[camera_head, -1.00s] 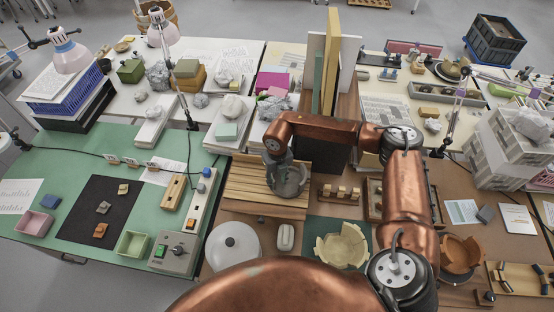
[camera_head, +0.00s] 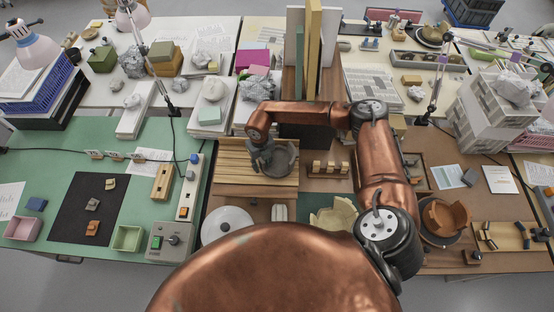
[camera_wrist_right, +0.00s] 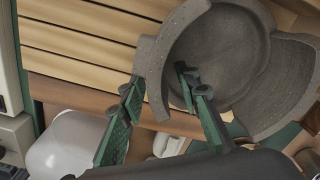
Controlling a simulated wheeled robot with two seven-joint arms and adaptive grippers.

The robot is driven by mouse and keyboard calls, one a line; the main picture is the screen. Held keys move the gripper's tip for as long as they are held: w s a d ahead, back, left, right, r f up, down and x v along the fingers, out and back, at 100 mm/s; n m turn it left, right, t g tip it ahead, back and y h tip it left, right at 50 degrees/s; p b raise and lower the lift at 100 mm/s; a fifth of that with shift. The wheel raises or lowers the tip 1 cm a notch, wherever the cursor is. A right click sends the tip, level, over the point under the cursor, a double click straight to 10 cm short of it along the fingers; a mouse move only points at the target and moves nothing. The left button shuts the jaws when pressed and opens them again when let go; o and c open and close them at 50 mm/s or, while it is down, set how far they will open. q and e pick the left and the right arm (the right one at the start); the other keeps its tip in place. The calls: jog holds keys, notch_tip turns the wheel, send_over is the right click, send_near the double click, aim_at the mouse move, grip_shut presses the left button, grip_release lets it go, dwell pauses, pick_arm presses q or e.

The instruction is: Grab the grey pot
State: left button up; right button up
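The grey pot (camera_head: 284,157) is a broken, open bowl on the slatted wooden board (camera_head: 230,178). In the right wrist view the pot (camera_wrist_right: 235,50) shows a dark hollow, a curved wall and a gap in its rim. My right gripper (camera_head: 262,160) is at the pot's left side. In the right wrist view its green-padded fingers (camera_wrist_right: 158,92) are apart, one outside the wall and one over the hollow, with the wall's end between them. I see a gap beside the wall; contact is unclear. My left gripper is not in view.
A white round lid (camera_head: 226,221) and a small white object (camera_head: 279,212) lie in front of the board. A cream broken bowl (camera_head: 335,215) stands at the front right. A rack of small blocks (camera_head: 327,169) is right of the board. Tall upright panels (camera_head: 305,60) stand behind.

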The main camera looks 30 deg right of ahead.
grip_shut()
dwell(0.3)
dwell(0.6)
